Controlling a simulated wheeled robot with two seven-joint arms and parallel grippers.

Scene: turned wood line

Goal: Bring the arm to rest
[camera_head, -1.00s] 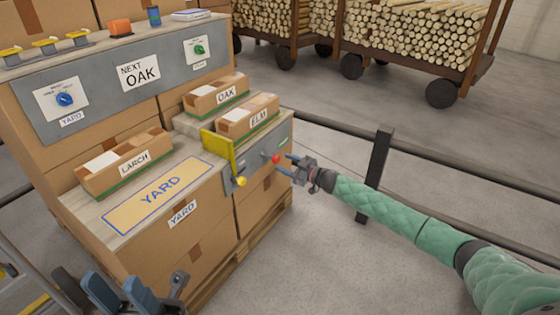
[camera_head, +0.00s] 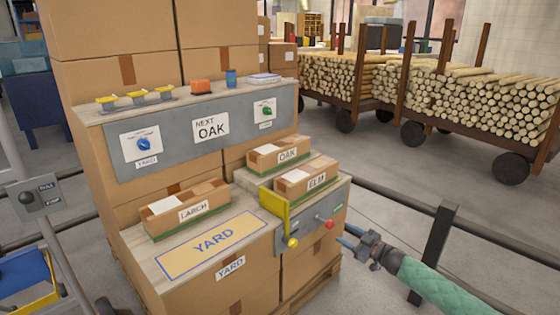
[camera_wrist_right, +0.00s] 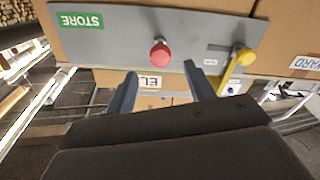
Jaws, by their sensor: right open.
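My right gripper (camera_head: 350,238) is open and empty, in front of the grey panel on the right side of the box stack. Its two blue fingers also show in the wrist view (camera_wrist_right: 163,90), apart, with nothing between them. The red knob (camera_head: 329,224) is close beyond the fingertips and shows in the wrist view (camera_wrist_right: 160,54). The yellow knob (camera_head: 292,243) is beside it, on the yellow lever plate (camera_head: 274,211). A dark sliver at the bottom left of the head view may be part of my left gripper; its jaws cannot be made out.
Cartons labelled LARCH (camera_head: 188,208), OAK (camera_head: 278,153) and ELM (camera_head: 306,179) stand on the box stack beside the YARD mat (camera_head: 212,243).

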